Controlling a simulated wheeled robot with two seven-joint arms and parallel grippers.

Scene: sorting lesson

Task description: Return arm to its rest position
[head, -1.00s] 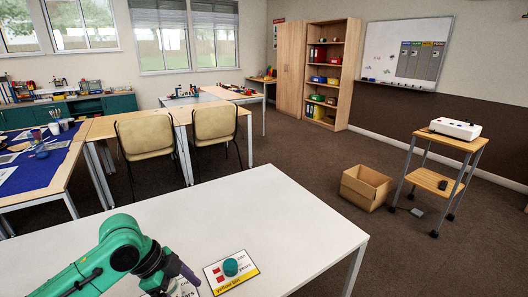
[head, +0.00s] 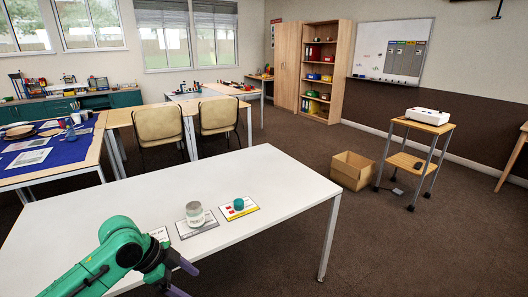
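My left arm, green, comes in from the lower left over the white table (head: 265,172). Its gripper (head: 190,284) is at the near edge of the table, at the bottom of the head view, with its two dark fingers spread apart. I see nothing between the fingers, though the lower one is partly cut off by the frame. My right gripper is not in view. A clear jar with a pale lid (head: 194,210) stands on a grey-edged card. A small teal object (head: 238,204) sits on a yellow-edged card (head: 250,207) to its right.
A third card (head: 159,234) is partly hidden behind my arm. The table's far and right parts are bare. Two chairs (head: 159,127) stand beyond it. A cardboard box (head: 351,172) and a trolley (head: 424,125) are on the floor to the right.

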